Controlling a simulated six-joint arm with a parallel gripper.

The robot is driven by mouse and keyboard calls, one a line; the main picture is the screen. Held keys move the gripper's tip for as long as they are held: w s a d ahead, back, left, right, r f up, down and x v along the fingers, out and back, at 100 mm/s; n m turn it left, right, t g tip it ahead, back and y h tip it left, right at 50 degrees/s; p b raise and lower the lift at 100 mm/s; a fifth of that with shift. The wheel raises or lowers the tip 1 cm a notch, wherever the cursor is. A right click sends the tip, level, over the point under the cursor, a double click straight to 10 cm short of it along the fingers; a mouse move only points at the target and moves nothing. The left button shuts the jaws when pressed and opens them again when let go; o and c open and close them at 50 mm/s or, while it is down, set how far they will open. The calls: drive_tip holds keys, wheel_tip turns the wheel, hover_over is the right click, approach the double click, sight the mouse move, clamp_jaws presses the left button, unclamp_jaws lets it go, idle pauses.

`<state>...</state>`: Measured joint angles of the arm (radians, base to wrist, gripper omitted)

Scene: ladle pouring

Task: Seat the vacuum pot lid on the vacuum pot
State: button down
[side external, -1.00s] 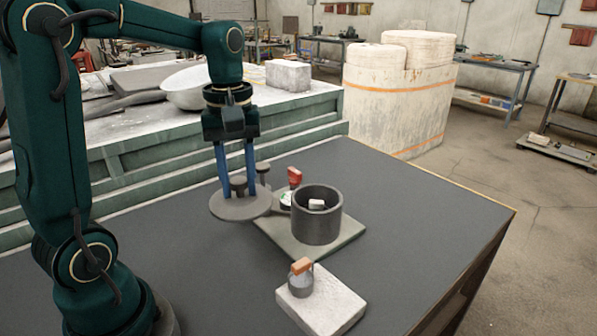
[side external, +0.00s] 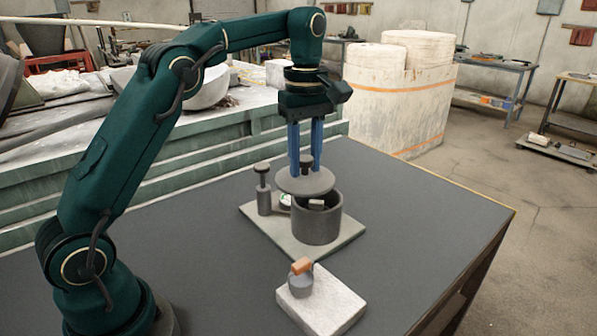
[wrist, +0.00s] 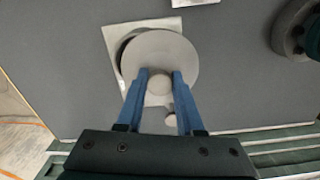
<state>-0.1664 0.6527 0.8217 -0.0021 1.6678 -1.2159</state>
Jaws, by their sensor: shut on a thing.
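The vacuum pot lid (side external: 291,184) is a flat grey disc with a dark knob on top. My gripper (side external: 306,165) is shut on that knob and holds the lid above the vacuum pot (side external: 317,224). The pot is a dark grey open cylinder with a small pale block inside. The lid is nearly level and sits off to the pot's left, so the pot's right part stays uncovered. In the wrist view the lid (wrist: 178,58) covers most of the pot, whose rim (wrist: 127,45) shows at its left. My blue fingers (wrist: 159,82) flank the knob.
The pot stands on a light grey plate (side external: 344,239), with a knobbed dark post (side external: 264,192) and a small gauge (side external: 285,200) at its left. A pale block (side external: 330,307) bearing a small orange-handled vessel (side external: 301,280) lies in front. The table's right side is clear.

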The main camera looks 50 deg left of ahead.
sight(318, 177)
drive_tip(key=w+n, duration=0.1)
drive_tip(key=n, duration=0.1)
drive_tip(key=f+n, duration=0.1)
drive_tip(key=n, duration=0.1)
drive_tip(key=w+n, duration=0.1)
drive_tip(key=n, duration=0.1)
drive_tip(key=shift+w+a+f, duration=0.25)
drive_tip(key=shift+w+f, duration=0.05)
drive_tip(key=shift+f, duration=0.05)
drive_tip(key=n, duration=0.1)
drive_tip(key=f+n, duration=0.1)
drive_tip(key=n, duration=0.1)
drive_tip(key=w+n, duration=0.1)
drive_tip(key=n, duration=0.1)
drive_tip(key=shift+w+a+f, duration=0.1)
drive_tip(key=shift+f, duration=0.85)
drive_tip(key=shift+f, duration=0.45)
idle(1.0)
